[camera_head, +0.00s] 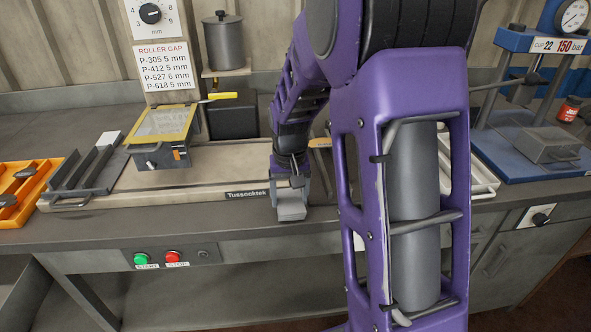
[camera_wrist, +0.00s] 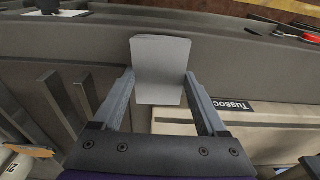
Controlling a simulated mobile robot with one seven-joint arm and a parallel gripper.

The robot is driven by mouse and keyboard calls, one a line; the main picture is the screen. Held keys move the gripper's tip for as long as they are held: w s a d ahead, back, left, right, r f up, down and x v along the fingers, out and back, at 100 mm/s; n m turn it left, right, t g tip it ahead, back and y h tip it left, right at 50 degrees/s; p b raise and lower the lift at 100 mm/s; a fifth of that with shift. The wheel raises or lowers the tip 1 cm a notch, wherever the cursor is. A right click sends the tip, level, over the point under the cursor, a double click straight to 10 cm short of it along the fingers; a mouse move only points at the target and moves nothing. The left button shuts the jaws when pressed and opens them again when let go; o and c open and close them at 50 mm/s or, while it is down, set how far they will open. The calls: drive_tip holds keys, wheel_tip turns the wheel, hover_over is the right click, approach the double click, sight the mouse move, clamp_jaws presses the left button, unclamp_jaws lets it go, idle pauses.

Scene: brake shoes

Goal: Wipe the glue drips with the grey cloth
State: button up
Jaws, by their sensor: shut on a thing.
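My gripper (camera_head: 290,190) is shut on a flat grey piece, which I take for the grey cloth (camera_head: 291,209). In the wrist view the cloth (camera_wrist: 161,65) shows as a plain, folded-looking rectangle between the two fingers (camera_wrist: 160,95). It is at the front edge of the Tussock machine's pale base (camera_head: 200,190), just right of the name label (camera_head: 247,194). I cannot tell whether the cloth touches the worktop. I can make out no glue drips in either view; my arm hides part of the bench.
A roller unit with a yellow-framed top (camera_head: 160,124) stands on the base. An orange tray (camera_head: 25,183) is at left, beside a grey slotted rack (camera_head: 85,172). A blue press (camera_head: 535,150) stands at right. Start and stop buttons (camera_head: 157,258) are on the bench front.

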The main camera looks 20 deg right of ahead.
drive_tip(key=shift+a+r, duration=0.25)
drive_tip(key=shift+r, duration=0.8)
wheel_tip(320, 180, up, 5)
drive_tip(key=p, duration=0.4)
drive_tip(key=shift+r, duration=0.1)
